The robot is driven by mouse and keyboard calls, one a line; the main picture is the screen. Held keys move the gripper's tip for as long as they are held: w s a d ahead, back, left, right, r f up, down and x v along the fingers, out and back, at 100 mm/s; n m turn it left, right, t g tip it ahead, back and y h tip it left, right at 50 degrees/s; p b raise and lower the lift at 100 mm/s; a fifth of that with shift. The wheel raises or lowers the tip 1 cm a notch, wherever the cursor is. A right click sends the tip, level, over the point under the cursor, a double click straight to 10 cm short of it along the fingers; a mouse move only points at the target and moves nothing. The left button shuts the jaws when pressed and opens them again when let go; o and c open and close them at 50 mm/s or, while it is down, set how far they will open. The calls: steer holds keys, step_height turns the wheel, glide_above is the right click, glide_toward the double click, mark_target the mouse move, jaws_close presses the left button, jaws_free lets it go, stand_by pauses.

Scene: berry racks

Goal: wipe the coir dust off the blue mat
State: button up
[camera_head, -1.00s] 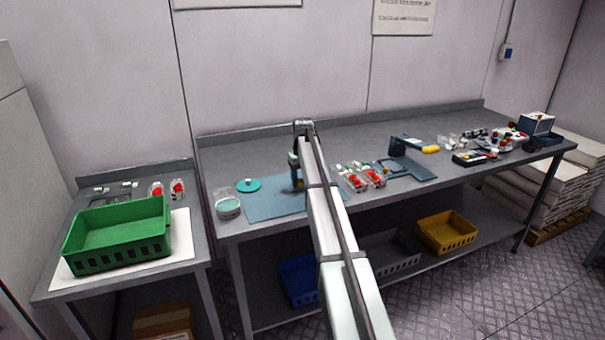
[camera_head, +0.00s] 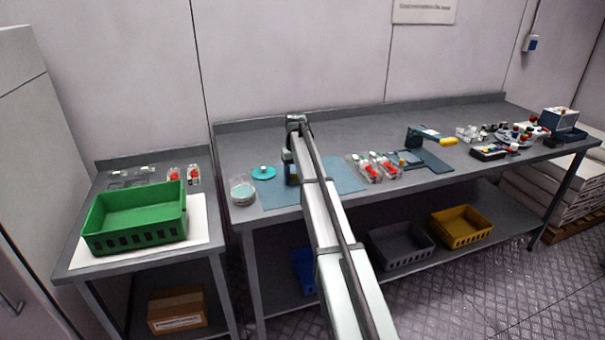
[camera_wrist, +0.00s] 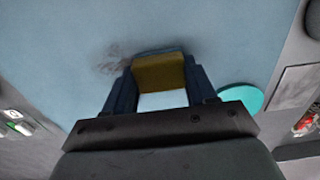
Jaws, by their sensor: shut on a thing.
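The blue mat (camera_head: 340,176) lies flat on the long grey bench and fills most of the wrist view (camera_wrist: 225,45). A dark smudge of coir dust (camera_wrist: 113,60) shows on the mat, beside and partly behind the held sponge. My gripper (camera_head: 291,180) is over the left part of the mat. In the wrist view its two dark blue fingers are shut on a sponge (camera_wrist: 160,74) with an olive-yellow face and a white part. Whether the sponge touches the mat is hard to tell. In the head view my arm hides part of the mat.
A green crate (camera_head: 135,232) is on the left table.

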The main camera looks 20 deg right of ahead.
steer(key=a, duration=0.2)
steer(key=shift+a, duration=0.3)
steer(key=shift+d, duration=5.5)
steer(key=shift+s+d, duration=0.15)
steer(key=shift+s, duration=0.55)
steer(key=shift+a, duration=5.65)
steer(key=shift+w+d, duration=0.1)
steer(key=shift+d, duration=5.4)
steer(key=shift+d+r, duration=0.1)
steer(key=shift+d, duration=0.05)
step_height(320, 180, up, 8)
